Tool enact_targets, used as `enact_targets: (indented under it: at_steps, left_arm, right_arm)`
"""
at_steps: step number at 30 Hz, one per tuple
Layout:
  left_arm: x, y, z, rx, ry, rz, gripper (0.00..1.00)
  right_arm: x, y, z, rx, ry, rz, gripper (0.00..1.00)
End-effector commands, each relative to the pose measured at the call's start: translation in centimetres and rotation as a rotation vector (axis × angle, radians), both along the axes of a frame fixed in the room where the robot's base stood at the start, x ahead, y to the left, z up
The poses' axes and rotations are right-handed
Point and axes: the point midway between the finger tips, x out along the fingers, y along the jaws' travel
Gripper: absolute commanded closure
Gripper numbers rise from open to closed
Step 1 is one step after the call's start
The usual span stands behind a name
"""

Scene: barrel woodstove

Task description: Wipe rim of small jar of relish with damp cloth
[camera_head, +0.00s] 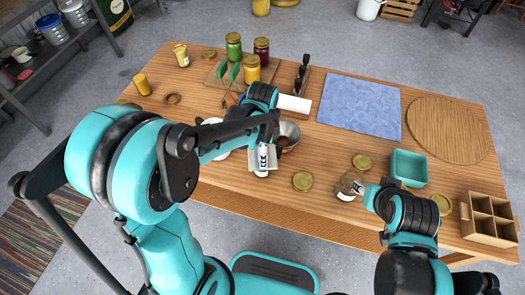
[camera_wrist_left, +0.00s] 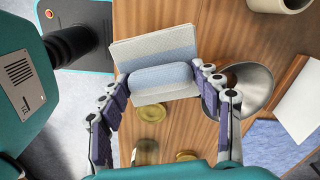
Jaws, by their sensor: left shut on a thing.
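A folded pale blue and cream cloth hangs below my left gripper (camera_head: 263,158). In the left wrist view the cloth (camera_wrist_left: 155,50) has a padded blue-grey part between the fingertips (camera_wrist_left: 162,78), and the gripper is shut on it. A small jar (camera_head: 350,187) with brownish contents stands near the table's front edge, to the right of the left gripper and apart from the cloth. The jar also shows low in the left wrist view (camera_wrist_left: 145,152). My right gripper (camera_head: 366,190) is at the jar's right side. Its fingers are too small to judge whether they grip it.
Gold lids (camera_head: 303,181) lie around the jar. A teal tub (camera_head: 408,167) and a divided wooden box (camera_head: 489,218) stand right. A metal bowl (camera_head: 289,134) is close beside the left gripper. Filled jars (camera_head: 252,69) stand at the back. A blue mat (camera_head: 360,106) lies clear.

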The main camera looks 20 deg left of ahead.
Motion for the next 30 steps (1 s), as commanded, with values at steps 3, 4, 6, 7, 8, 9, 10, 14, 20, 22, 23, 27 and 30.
enact_targets:
  at_steps: [3, 4, 6, 7, 8, 9, 10, 14, 20, 22, 23, 27, 30]
  left_arm:
    - [0.00, 0.00, -0.01, 0.000, 0.000, -0.031, 0.58]
    - [0.00, 0.00, -0.01, 0.000, 0.000, -0.058, 0.58]
    - [0.00, 0.00, -0.03, 0.000, 0.000, -0.157, 0.58]
    - [0.00, 0.00, -0.03, 0.000, 0.000, -0.210, 0.58]
    - [0.00, 0.00, -0.03, 0.000, 0.000, -0.264, 0.58]
    - [0.00, 0.00, -0.04, 0.000, 0.000, -0.336, 0.58]
    - [-0.01, 0.00, -0.04, 0.000, 0.000, -0.389, 0.58]
    - [0.00, 0.00, -0.03, 0.000, 0.000, -0.590, 0.58]
    - [0.00, 0.00, -0.01, 0.000, 0.000, -0.706, 0.58]
    - [0.00, 0.00, -0.01, 0.000, 0.000, -0.706, 0.58]
    - [0.00, 0.00, -0.01, 0.000, 0.000, -0.706, 0.58]
    - [-0.01, 0.00, -0.01, 0.000, 0.000, -0.684, 0.58]
    - [-0.01, 0.00, -0.03, 0.000, 0.000, -0.572, 0.58]
  right_arm:
    - [0.00, 0.00, -0.02, 0.000, 0.000, 0.000, 0.60]
    - [0.00, 0.00, -0.04, 0.000, 0.000, 0.000, 0.60]
    - [0.00, 0.00, -0.10, 0.000, 0.000, 0.000, 0.60]
    - [0.00, 0.00, -0.12, 0.000, 0.000, 0.000, 0.60]
    - [0.00, 0.00, -0.15, 0.000, 0.000, 0.000, 0.60]
    - [0.00, 0.00, -0.17, 0.000, 0.000, 0.000, 0.60]
    - [0.00, 0.00, -0.19, 0.000, 0.000, 0.000, 0.60]
    - [0.00, 0.00, -0.26, 0.000, 0.000, 0.000, 0.60]
    - [0.00, 0.00, -0.27, 0.000, 0.000, 0.000, 0.60]
    - [0.00, 0.00, -0.27, 0.000, 0.000, 0.000, 0.60]
    - [0.00, 0.00, -0.27, 0.000, 0.000, 0.000, 0.60]
    - [0.00, 0.00, -0.28, 0.000, 0.000, 0.000, 0.60]
    - [-0.01, 0.00, -0.34, 0.000, 0.000, 0.000, 0.60]
